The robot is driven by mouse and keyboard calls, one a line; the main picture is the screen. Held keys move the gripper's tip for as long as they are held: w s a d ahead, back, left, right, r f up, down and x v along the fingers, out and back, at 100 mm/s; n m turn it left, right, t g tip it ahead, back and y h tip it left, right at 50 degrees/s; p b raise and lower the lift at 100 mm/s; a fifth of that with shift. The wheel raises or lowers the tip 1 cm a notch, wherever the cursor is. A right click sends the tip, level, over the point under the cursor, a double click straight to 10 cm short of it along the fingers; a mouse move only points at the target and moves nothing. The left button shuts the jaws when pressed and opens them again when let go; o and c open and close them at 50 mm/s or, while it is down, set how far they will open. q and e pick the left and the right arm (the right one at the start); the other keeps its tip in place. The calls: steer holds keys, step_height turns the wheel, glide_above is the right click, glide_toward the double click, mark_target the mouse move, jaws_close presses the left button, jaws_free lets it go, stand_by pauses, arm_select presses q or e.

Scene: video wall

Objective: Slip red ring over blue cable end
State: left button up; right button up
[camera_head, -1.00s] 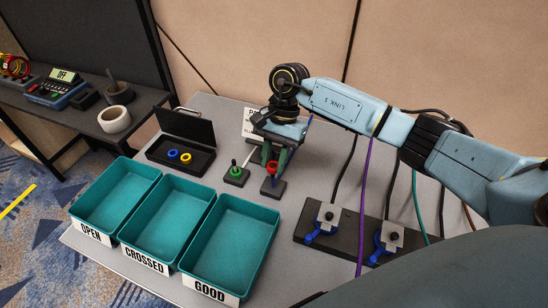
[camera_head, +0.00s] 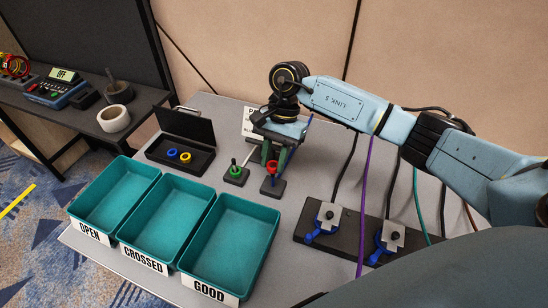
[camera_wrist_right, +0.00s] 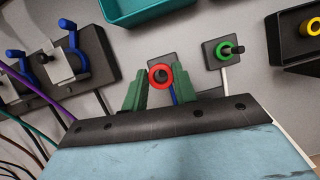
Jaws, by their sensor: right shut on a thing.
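My right gripper (camera_head: 273,158) points down, its green fingers on either side of the red ring (camera_head: 272,167). In the right wrist view the ring (camera_wrist_right: 161,76) shows face-on between the fingertips (camera_wrist_right: 159,84), and the gripper is shut on it. The ring is at a small black stand (camera_head: 273,187); I cannot tell whether it is clear of the stand's peg. A thin blue cable (camera_head: 304,132) shows beside the right wrist, and a blue strip (camera_wrist_right: 174,96) shows just below the ring in the wrist view. The cable's end is not clearly seen. My left gripper is out of view.
A green ring (camera_head: 236,171) sits on a stand to the left. Three teal bins (camera_head: 234,205) stand at the front left. Blue-levered clamps (camera_head: 325,215) and several hanging cables, one purple (camera_head: 366,190), are right.

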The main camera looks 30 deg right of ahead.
steer(key=shift+d+f+b, duration=0.15)
steer(key=shift+f+b, duration=0.1)
steer(key=shift+b, duration=0.25)
stand_by(0.3)
